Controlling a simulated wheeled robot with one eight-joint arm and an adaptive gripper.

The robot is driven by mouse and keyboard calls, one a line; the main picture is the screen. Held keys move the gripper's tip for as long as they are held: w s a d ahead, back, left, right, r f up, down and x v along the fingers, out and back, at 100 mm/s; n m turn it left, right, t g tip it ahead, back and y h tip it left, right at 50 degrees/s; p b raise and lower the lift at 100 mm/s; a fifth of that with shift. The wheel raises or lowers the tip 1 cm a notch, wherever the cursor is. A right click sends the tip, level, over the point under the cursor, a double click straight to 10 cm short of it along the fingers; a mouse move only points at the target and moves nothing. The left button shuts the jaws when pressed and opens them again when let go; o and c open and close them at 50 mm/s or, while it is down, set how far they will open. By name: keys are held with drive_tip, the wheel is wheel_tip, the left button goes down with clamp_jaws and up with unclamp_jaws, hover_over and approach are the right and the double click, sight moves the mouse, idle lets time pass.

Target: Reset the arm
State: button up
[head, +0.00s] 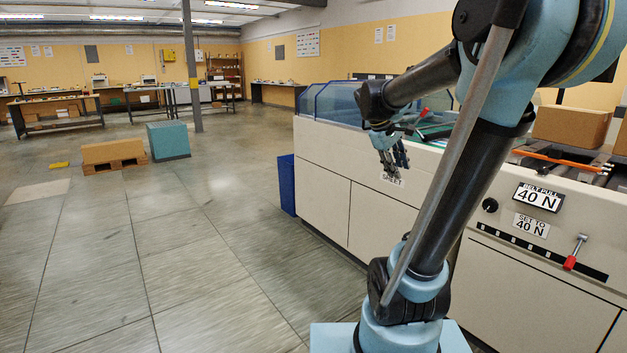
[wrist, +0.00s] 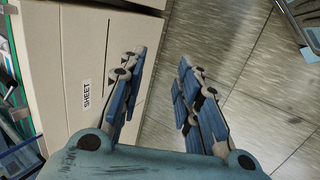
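My gripper (head: 392,160) hangs at the end of my bent arm, in front of the long cream machine (head: 322,187), near its top edge. In the wrist view my gripper (wrist: 162,85) has its blue-padded fingers spread apart, with only the machine's side and floor between and beyond them. It holds nothing. In the head view my arm rises from the lower middle, bends at the top right and reaches back left to the gripper.
A cardboard box (head: 570,127) sits on the machine's rollers at right. A red-handled lever (head: 572,258) sticks out from the panel. A blue bin (head: 287,184) stands at the machine's far end. A pillar (head: 191,70) stands farther back.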

drive_tip(key=s+a+f+m+y, duration=0.2)
drive_tip(key=s+a+f+m, duration=0.1)
drive_tip(key=s+f, duration=0.6)
drive_tip(key=s+a+f+m+y, duration=0.3)
drive_tip(key=s+f, duration=0.6)
drive_tip(key=s, duration=0.4)
drive_tip(key=shift+a+f+m, duration=0.3)
drive_tip(key=shift+a+m, duration=0.1)
drive_tip(key=shift+a, duration=0.25)
drive_tip(key=shift+s, duration=0.1)
drive_tip(key=shift+w+f, duration=0.2)
drive_tip(key=shift+w, duration=0.25)
drive_tip(key=shift+w, duration=0.1)
